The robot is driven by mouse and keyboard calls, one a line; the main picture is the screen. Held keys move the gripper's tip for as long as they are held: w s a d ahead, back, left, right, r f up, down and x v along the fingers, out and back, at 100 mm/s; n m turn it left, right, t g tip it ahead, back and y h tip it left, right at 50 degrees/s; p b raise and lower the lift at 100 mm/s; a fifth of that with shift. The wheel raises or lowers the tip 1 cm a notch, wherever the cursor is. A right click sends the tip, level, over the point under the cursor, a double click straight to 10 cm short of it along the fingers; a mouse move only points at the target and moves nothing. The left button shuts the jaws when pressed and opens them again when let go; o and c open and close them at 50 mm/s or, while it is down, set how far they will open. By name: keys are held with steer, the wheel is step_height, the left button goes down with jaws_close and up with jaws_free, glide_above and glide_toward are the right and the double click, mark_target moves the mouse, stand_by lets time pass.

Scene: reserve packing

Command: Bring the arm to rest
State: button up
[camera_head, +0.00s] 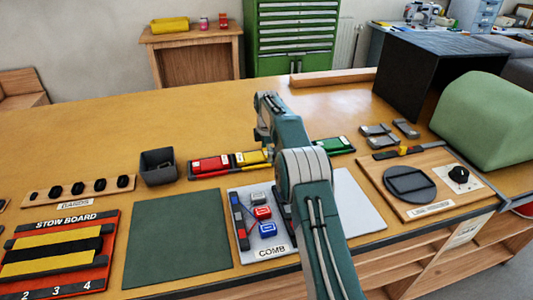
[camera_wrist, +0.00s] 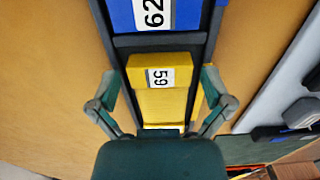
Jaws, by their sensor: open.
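My arm (camera_head: 290,165) reaches out over the table, its upper end bent down above the row of coloured blocks. In the wrist view my gripper (camera_wrist: 158,78) is open, with one finger on each side of a yellow block labelled 59 (camera_wrist: 145,65). Nothing is seen held; the height of the fingers over the block cannot be told. The yellow block also shows in the head view (camera_head: 254,157), in a dark rack. A blue block labelled 62 (camera_wrist: 140,14) lies beyond it in the wrist view. The head view mostly hides the gripper behind the arm.
A red block (camera_head: 210,164) and a green block (camera_head: 333,145) lie in the row. The comb board (camera_head: 277,241), green mat (camera_head: 178,238), stow board (camera_head: 111,240), dark bin (camera_head: 158,167) and dial board (camera_head: 415,211) surround the arm. The table's back left is clear.

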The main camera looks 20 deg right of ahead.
step_height(320, 180, up, 7)
steer(key=shift+r, duration=0.2)
steer(key=s+a+r+m+t, duration=0.3)
steer(key=s+r+m, duration=0.6)
steer(key=s+r, duration=0.95)
steer(key=s+f+m+t, duration=0.1)
steer(key=s+f+m, duration=0.1)
steer(key=s, duration=0.7)
steer(key=s+a+f+m, duration=0.1)
steer(key=s+f+m, duration=0.2)
steer(key=s, duration=0.6)
steer(key=s+f+m+t, duration=0.1)
steer(key=s+f+m, duration=0.2)
steer(key=s, duration=0.6)
steer(key=shift+s+a+f+m+t, duration=0.15)
steer(key=shift+s+a+m+t, duration=0.2)
steer(key=shift+m, duration=0.15)
